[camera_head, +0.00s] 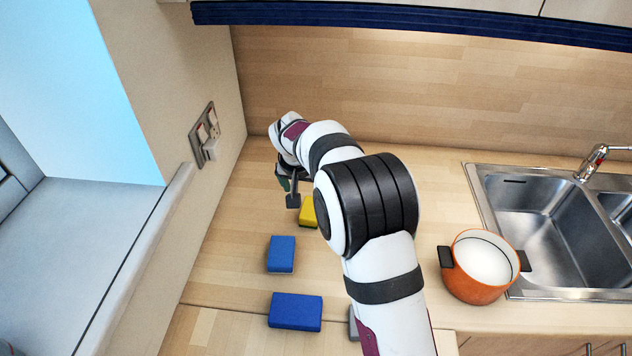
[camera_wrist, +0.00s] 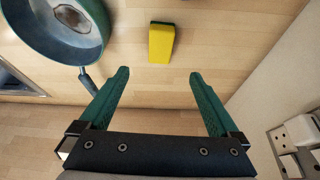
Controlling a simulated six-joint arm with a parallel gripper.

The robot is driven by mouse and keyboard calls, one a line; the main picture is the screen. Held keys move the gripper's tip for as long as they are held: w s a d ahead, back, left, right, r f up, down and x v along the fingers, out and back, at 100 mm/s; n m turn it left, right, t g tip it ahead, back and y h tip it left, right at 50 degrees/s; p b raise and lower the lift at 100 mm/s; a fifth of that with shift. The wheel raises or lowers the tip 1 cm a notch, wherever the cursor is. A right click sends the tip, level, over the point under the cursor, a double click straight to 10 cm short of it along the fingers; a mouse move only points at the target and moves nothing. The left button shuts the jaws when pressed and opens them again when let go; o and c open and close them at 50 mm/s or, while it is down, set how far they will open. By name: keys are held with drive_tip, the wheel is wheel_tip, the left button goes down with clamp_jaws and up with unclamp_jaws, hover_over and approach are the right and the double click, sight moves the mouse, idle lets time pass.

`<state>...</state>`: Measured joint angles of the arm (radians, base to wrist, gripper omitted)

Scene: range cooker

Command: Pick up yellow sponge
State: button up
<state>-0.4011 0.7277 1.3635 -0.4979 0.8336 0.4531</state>
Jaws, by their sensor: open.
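The yellow sponge (camera_head: 308,212) lies on the wooden worktop, partly hidden by my arm in the head view. In the wrist view the yellow sponge (camera_wrist: 161,44) shows whole, with a dark green edge along its top. My gripper (camera_wrist: 160,74) is open and empty, its two green fingers spread wide. The sponge shows beyond the fingertips, in line with the gap between them, and is not held. In the head view my gripper (camera_head: 288,190) is near the back left of the worktop, partly hidden by my wrist.
A green pan (camera_wrist: 62,40) stands left of the sponge in the wrist view, its handle near my left finger. Two blue blocks (camera_head: 282,254) (camera_head: 295,311) lie nearer the front. An orange pot (camera_head: 473,287) stands by the sink (camera_head: 540,225). A wall with sockets (camera_head: 204,135) bounds the left.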

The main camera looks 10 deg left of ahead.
drive_tip(key=x, duration=1.5)
drive_tip(key=c, duration=1.4)
drive_tip(key=shift+r, duration=0.1)
drive_tip(key=r, duration=0.4)
drive_tip(key=shift+s+d+r, duration=0.1)
drive_tip(key=shift+d+r, duration=0.15)
drive_tip(key=shift+d, duration=0.1)
drive_tip(key=s+d+r, duration=0.1)
drive_tip(key=d+r, duration=0.1)
drive_tip(key=d, duration=0.1)
drive_tip(key=d+r, duration=0.2)
drive_tip(key=d, duration=0.2)
drive_tip(key=s+d+r, duration=0.1)
drive_tip(key=d+r, duration=0.1)
drive_tip(key=d, duration=0.1)
drive_tip(key=shift+s+d+r, duration=0.2)
drive_tip(key=shift+s+d, duration=0.1)
drive_tip(key=shift+s, duration=0.1)
